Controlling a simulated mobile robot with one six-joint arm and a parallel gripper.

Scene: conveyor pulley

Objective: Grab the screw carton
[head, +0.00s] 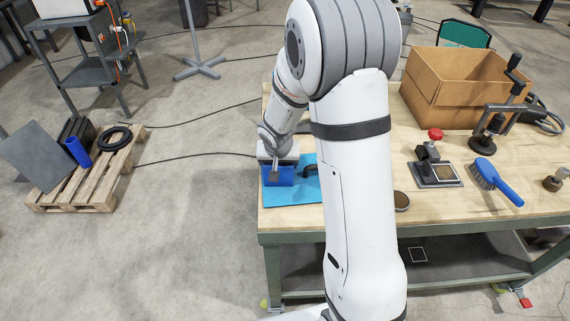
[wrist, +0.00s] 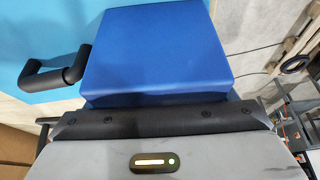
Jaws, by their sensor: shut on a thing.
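The screw carton appears to be the blue box (head: 286,181) on the light blue mat (head: 307,193) at the left end of the workbench. It fills the upper middle of the wrist view (wrist: 155,50), its flat blue face towards the camera. My gripper (head: 275,175) is at the carton and shut on it. In the wrist view the dark gripper body (wrist: 160,122) lies across the carton's near edge, and the fingertips are hidden. I cannot tell whether the carton is clear of the mat.
A black handle (wrist: 55,72) is just left of the carton in the wrist view. A cardboard box (head: 455,90), a red-knobbed fixture (head: 435,160), a blue brush (head: 492,180) and a clamp stand (head: 490,125) are on the bench's right. A pallet (head: 85,180) is on the floor at left.

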